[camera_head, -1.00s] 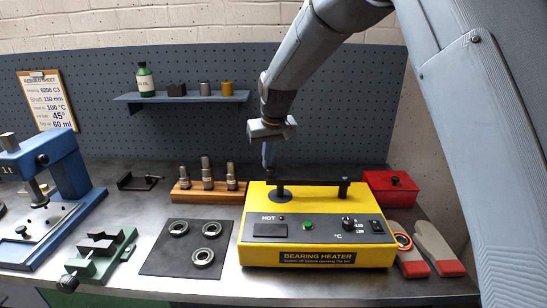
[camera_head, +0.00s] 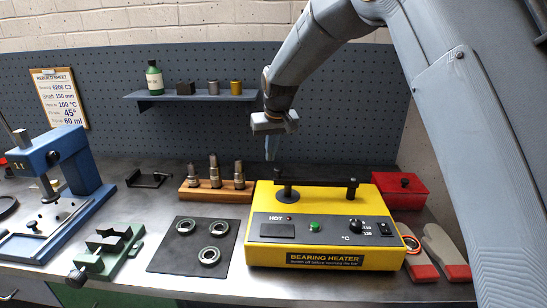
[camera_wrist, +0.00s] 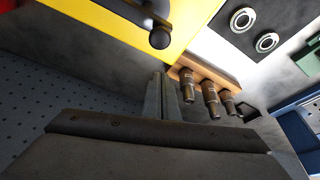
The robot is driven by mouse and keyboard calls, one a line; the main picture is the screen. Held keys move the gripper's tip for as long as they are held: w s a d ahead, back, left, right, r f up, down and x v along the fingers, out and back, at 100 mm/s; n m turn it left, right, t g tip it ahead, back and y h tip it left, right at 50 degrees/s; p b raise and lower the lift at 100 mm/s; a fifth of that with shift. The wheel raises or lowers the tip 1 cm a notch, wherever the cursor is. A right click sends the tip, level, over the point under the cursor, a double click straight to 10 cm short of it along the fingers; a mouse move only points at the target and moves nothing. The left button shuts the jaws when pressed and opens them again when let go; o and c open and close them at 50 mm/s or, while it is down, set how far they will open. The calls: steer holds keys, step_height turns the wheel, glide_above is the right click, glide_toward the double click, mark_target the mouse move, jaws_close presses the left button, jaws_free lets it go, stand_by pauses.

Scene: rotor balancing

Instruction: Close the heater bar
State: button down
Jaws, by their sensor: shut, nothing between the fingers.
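The yellow bearing heater (camera_head: 325,222) stands on the bench right of centre, with a HOT lamp, a green button and a knob on its front panel. The dark heater bar (camera_head: 322,182) lies across its top between a post at the left and one at the right. My gripper (camera_head: 269,147) is shut and empty, pointing down above and behind the heater's left post, apart from the bar. In the wrist view my gripper (camera_wrist: 164,95) shows two fingers together. The bar's dark end with a round knob (camera_wrist: 160,38) is beyond them over the yellow heater (camera_wrist: 130,18).
A wooden block (camera_head: 208,193) with several metal pieces stands left of the heater. A black mat (camera_head: 177,252) holds three bearings. A red box (camera_head: 400,190) and gloves (camera_head: 447,252) lie at the right. A shelf (camera_head: 190,96) hangs behind.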

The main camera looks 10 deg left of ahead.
steer(key=w+b+v, duration=0.1)
steer(key=b+v, duration=0.2)
steer(key=v, duration=0.7)
steer(key=s+d+f+m, duration=0.1)
steer(key=s+d+f, duration=0.4)
steer(key=d, duration=0.4)
steer(key=s+d+f+m+g+h, duration=0.1)
steer(key=s+d+f, duration=0.4)
steer(key=s+d, duration=0.2)
steer(key=s+d+f+m, duration=0.2)
steer(key=s+d+f, duration=0.3)
steer(key=d, duration=0.5)
steer(key=shift+s+d+g+h, duration=0.15)
steer(key=shift+s, duration=0.3)
steer(key=shift+s+d+g+h, duration=0.15)
steer(key=shift+s, duration=0.3)
steer(key=s+d+f, duration=0.2)
steer(key=s, duration=0.3)
steer(key=s+d+f+m, duration=0.1)
steer(key=s+d+f, duration=0.1)
steer(key=s, duration=0.4)
steer(key=shift+d+f+g, duration=0.3)
steer(key=shift+d+f, duration=0.1)
steer(key=shift+d, duration=0.3)
